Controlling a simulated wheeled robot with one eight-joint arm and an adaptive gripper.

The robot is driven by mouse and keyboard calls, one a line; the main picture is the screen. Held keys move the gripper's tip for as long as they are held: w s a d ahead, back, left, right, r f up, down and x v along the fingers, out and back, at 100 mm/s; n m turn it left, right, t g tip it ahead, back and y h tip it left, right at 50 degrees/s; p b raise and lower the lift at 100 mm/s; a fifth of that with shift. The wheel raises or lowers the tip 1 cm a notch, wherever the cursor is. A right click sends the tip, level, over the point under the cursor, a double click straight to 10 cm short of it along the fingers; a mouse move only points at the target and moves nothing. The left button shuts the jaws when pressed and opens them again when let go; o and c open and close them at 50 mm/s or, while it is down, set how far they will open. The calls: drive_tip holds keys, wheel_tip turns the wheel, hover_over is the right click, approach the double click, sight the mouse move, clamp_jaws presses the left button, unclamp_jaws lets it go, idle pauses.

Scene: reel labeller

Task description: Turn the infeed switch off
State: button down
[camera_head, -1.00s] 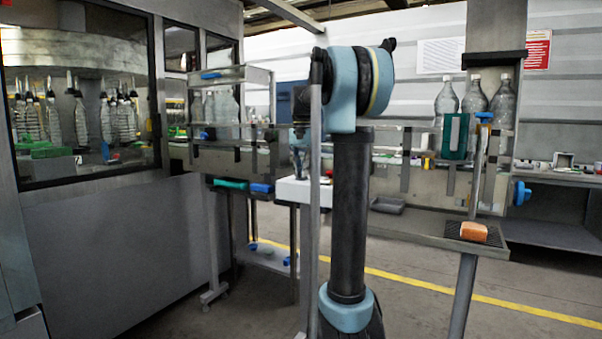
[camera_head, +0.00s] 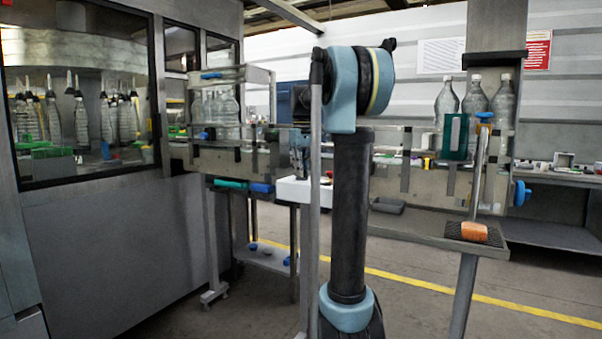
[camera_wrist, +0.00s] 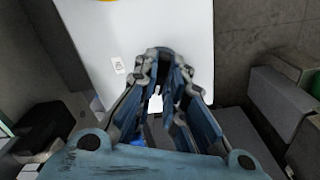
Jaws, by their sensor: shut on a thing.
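A white control box (camera_head: 292,190) stands below the conveyor, left of my arm's column in the head view. Its white face (camera_wrist: 125,35) fills the upper middle of the wrist view, with a small printed label (camera_wrist: 118,65) on it. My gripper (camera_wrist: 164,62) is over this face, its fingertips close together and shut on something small. That is where the infeed switch appears to be, but the fingers hide it and its position cannot be read. In the head view my gripper (camera_head: 299,152) shows just above the box, partly behind a grey post.
A yellow round part (camera_wrist: 105,1) shows at the top of the box face. A grey post (camera_head: 315,220) stands close in front of my arm. Bottles (camera_head: 475,95) stand on the conveyor at right. A tray (camera_head: 455,238) holds an orange block (camera_head: 474,231).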

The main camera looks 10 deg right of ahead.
drive_tip(key=n, duration=0.4)
drive_tip(key=shift+n, duration=0.3)
idle(0.3)
drive_tip(key=c, duration=1.7)
unclamp_jaws()
drive_tip(key=shift+o, duration=0.2)
wheel_tip(320, 180, up, 12)
drive_tip(key=shift+f, duration=0.1)
